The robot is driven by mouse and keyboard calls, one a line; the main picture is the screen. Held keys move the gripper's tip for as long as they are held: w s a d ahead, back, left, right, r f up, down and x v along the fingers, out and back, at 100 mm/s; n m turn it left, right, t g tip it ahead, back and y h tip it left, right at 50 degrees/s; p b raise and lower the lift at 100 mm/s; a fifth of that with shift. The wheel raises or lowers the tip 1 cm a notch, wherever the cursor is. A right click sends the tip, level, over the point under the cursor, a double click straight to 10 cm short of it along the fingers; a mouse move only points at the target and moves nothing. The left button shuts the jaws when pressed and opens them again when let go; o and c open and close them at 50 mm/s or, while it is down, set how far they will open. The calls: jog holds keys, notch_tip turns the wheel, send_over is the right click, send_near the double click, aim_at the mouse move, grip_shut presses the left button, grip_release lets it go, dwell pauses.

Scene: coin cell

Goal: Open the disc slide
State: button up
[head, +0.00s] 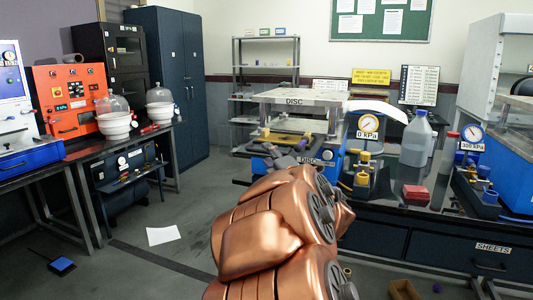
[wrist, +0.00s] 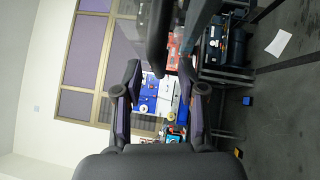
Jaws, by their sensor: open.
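The disc station, with a "DISC" sign (head: 295,101) on its upper frame, stands on the bench at the centre of the head view. A second "DISC" label (head: 308,160) is on its blue base. My gripper (head: 284,157) shows dark and small in front of that base, partly hidden by my copper-coloured arm. Whether it touches the station cannot be told. In the wrist view my gripper (wrist: 160,68) is open with nothing between its fingers. That view is turned sideways and does not clearly show the disc slide. In the head view my arm and gripper cover part of the station's front.
A pressure gauge (head: 369,123) and a grey-blue bottle (head: 416,140) stand right of the station. A red block (head: 415,194) sits near the bench edge. An orange machine (head: 70,97) and glass domes are at left. Floor between benches is mostly clear, with a paper sheet (head: 163,235).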

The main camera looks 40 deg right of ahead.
jog(key=v, duration=0.4)
jog(key=shift+s+a, duration=0.1)
jog(key=shift+s, duration=0.2)
dwell(0.5)
